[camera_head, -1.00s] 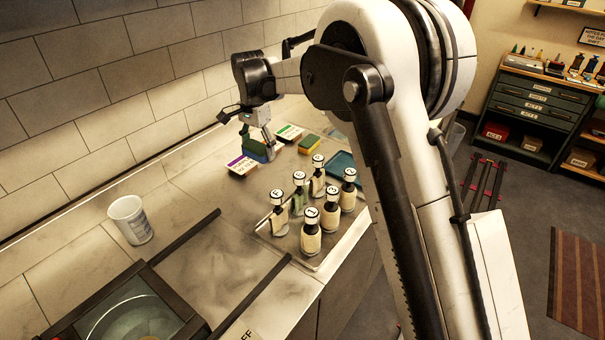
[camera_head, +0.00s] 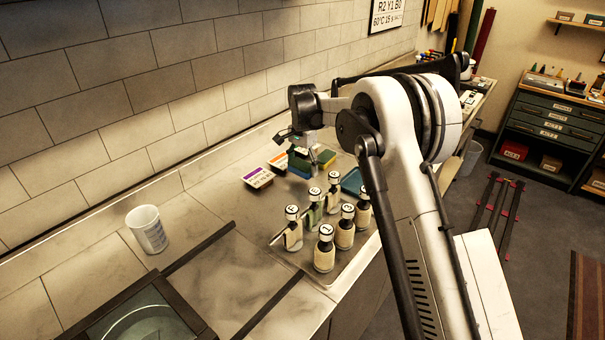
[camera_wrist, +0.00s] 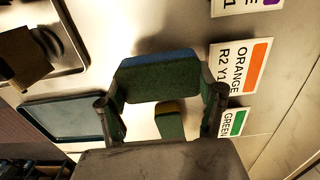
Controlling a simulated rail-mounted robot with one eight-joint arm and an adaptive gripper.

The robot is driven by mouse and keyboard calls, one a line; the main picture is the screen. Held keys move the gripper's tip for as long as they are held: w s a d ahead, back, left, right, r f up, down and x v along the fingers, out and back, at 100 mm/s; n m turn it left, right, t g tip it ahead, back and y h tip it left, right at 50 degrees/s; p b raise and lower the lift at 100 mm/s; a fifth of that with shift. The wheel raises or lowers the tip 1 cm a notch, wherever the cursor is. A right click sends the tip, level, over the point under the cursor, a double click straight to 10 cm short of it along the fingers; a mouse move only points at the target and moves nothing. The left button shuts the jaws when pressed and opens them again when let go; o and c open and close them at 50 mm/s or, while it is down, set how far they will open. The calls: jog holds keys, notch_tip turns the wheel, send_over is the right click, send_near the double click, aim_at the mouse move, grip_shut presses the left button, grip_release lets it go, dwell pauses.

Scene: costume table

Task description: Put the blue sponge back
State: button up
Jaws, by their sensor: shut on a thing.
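My gripper (camera_head: 309,155) is shut on the blue sponge (camera_wrist: 157,66), which has a dark green face and a blue edge. In the wrist view a finger grips each end of it (camera_wrist: 165,104). In the head view the sponge (camera_head: 299,162) shows below the wrist, partly hidden by the gripper; I cannot tell whether it touches the counter. A yellow sponge with a green face (camera_head: 327,157) lies on the counter just right of it and also shows in the wrist view (camera_wrist: 170,122). The orange card (camera_wrist: 240,67) and green card (camera_wrist: 235,122) lie beside the held sponge.
The purple-striped card (camera_head: 258,177) lies left of the orange one. A teal tray (camera_head: 352,182) is to the right. Several labelled bottles (camera_head: 324,247) stand on a metal tray (camera_head: 300,262) nearer me. A white cup (camera_head: 147,230) stands at left. The tiled wall (camera_head: 200,100) bounds the counter behind.

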aim_at(303, 174)
jog(key=shift+f, duration=1.7)
jog(key=shift+f, duration=0.15)
jog(key=o, duration=0.9)
jog(key=shift+o, duration=0.2)
